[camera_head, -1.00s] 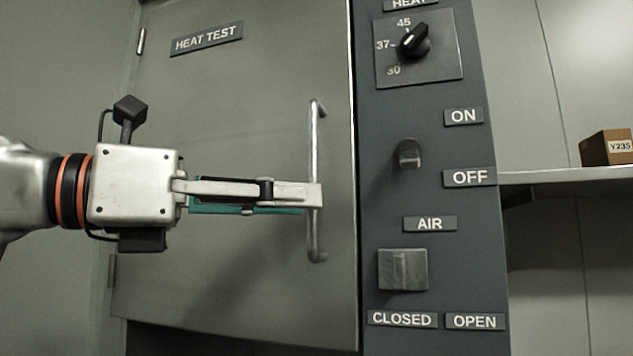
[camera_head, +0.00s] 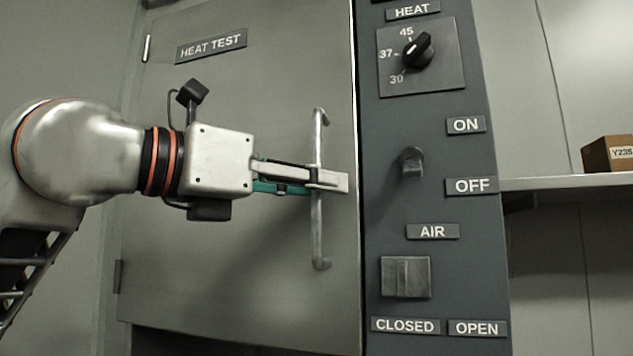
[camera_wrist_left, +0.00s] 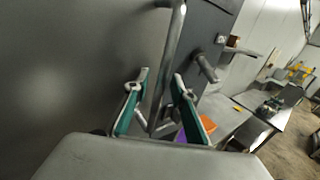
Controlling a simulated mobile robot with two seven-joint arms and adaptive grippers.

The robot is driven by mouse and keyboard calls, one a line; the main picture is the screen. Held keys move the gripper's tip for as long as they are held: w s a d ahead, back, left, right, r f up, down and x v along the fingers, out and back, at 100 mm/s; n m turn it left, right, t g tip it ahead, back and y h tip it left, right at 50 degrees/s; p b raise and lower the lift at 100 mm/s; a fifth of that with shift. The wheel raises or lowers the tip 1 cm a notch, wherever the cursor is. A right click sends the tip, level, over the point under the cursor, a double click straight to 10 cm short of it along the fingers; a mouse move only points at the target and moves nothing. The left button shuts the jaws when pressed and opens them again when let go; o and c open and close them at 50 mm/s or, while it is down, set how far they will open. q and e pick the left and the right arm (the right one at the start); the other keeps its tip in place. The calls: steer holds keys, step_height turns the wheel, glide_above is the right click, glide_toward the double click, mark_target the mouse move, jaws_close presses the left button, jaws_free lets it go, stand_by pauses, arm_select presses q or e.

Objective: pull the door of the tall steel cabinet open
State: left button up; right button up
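The tall steel cabinet's grey door (camera_head: 230,270) carries a HEAT TEST label (camera_head: 212,45) and looks closed against the dark control panel. Its vertical bar handle (camera_head: 318,235) is near the door's right edge. My left gripper (camera_head: 328,180) reaches the handle from the left, and its near finger crosses in front of the bar. In the left wrist view, my left gripper (camera_wrist_left: 160,100) has its two fingers apart, with the handle (camera_wrist_left: 172,45) running between them. I see gaps on both sides of the bar. My right gripper is in neither view.
The control panel (camera_head: 435,215) right of the door has a HEAT dial (camera_head: 418,50), an ON/OFF knob (camera_head: 411,161) and a square AIR switch (camera_head: 405,277). A shelf (camera_head: 560,182) with a brown box (camera_head: 605,155) is farther right.

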arm_select(q)
jaws_close()
steer(key=shift+s, duration=0.1)
